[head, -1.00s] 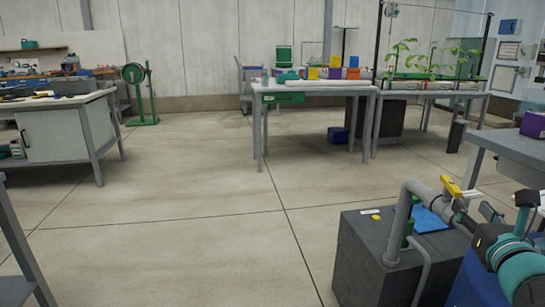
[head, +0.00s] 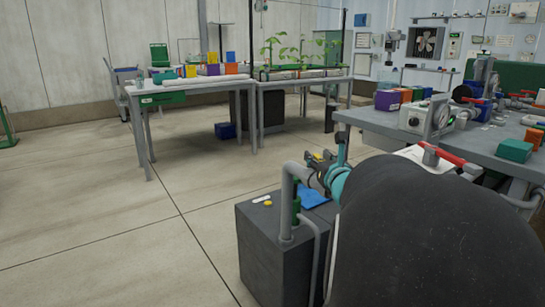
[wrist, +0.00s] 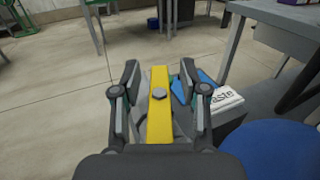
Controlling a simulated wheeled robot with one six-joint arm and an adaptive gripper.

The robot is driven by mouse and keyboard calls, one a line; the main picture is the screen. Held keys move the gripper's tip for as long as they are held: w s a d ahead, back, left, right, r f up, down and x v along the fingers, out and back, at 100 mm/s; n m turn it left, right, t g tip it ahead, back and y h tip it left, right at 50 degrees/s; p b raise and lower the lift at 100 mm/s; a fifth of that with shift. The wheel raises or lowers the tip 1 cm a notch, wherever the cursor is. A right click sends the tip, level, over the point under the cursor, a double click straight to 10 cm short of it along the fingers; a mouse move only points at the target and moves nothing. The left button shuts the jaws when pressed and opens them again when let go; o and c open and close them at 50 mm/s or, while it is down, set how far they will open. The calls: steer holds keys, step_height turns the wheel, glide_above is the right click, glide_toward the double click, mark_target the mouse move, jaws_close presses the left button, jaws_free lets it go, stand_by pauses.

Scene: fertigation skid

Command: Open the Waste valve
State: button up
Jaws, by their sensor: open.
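The Waste valve's yellow lever (wrist: 159,120) runs up the middle of the wrist view, with a grey bolt head on it. A white label (wrist: 225,99) with partly visible lettering ending in "aste" is to its right. My gripper (wrist: 159,68) is open, with one finger on each side of the lever. Gaps show between lever and fingers, so it is not clamped. In the head view the lever (head: 319,157) is small and partly hidden by my gripper (head: 326,172), above the grey pipe (head: 288,205). My arm hides much of the valve there.
A dark grey block (head: 268,250) stands below the pipe, with a blue sheet (head: 313,198) on top. A grey bench (head: 380,133) with a gauge and red-handled parts is at right. Open floor (head: 120,220) lies left.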

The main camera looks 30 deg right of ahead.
steer(key=shift+w, duration=0.1)
jaws_close()
steer(key=shift+r+y, duration=0.1)
steer(key=shift+y, duration=0.2)
steer(key=shift+n+y+p, duration=0.7)
steer(key=shift+y+p, duration=0.05)
steer(key=shift+y, duration=0.05)
steer(key=n+y+p, duration=0.1)
steer(key=n+y, duration=0.1)
steer(key=y, duration=0.1)
steer(key=shift+a+t, duration=0.15)
steer(key=shift+t, duration=0.25)
steer(key=shift+a+n+y, duration=0.25)
steer(key=shift+n+y, duration=0.45)
steer(key=shift+y, duration=0.4)
